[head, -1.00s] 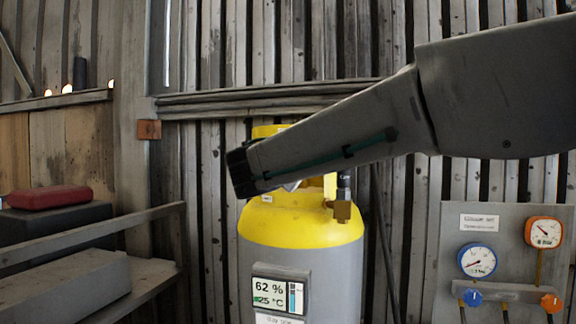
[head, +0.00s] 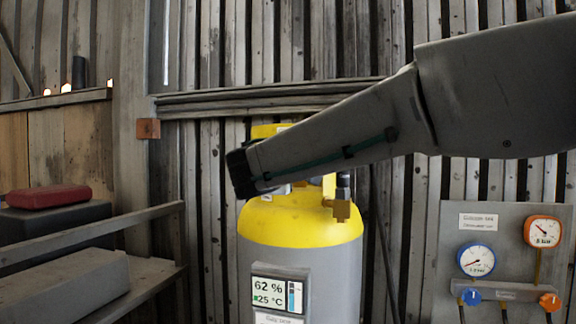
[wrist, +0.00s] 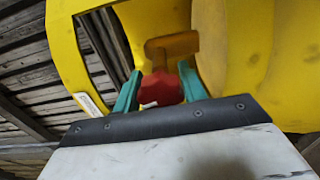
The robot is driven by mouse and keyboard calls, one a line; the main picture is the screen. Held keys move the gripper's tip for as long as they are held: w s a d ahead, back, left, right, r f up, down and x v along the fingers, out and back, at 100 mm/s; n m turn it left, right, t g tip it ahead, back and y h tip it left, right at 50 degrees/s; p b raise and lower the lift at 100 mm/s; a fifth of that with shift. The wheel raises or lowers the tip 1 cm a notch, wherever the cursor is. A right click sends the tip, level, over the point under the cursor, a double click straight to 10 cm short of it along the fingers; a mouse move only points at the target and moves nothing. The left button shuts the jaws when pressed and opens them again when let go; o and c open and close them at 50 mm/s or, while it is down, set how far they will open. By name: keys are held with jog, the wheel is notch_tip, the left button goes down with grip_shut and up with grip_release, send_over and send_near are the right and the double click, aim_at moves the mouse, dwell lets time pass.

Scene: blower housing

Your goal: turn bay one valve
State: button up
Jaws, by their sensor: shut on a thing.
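The valve's red faceted knob (wrist: 163,88) sits between the teal fingers of my gripper (wrist: 160,90) in the wrist view, and the gripper is shut on it. A brass valve body (wrist: 172,45) shows just past the knob. Both are inside the yellow collar (wrist: 250,60) of the cylinder. In the head view the cylinder (head: 300,225) stands upright, grey with a yellow shoulder. My arm reaches across its top from the right and hides the knob and my fingers there. A brass side fitting (head: 342,208) shows at the cylinder's right.
A display (head: 279,292) on the cylinder reads 62 % and 25 °C. A gauge panel (head: 510,220) with two dials and blue and orange knobs stands at the right. A wooden bench with a red case (head: 48,197) is at the left. A plank wall stands behind.

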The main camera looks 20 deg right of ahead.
jog(key=shift+a+m, duration=0.1)
jog(key=shift+m, duration=1)
jog(key=o, duration=1)
jog(key=shift+c, duration=0.2)
jog(key=v, duration=0.7)
jog(key=shift+s+a, duration=0.25)
jog(key=shift+s, duration=0.05)
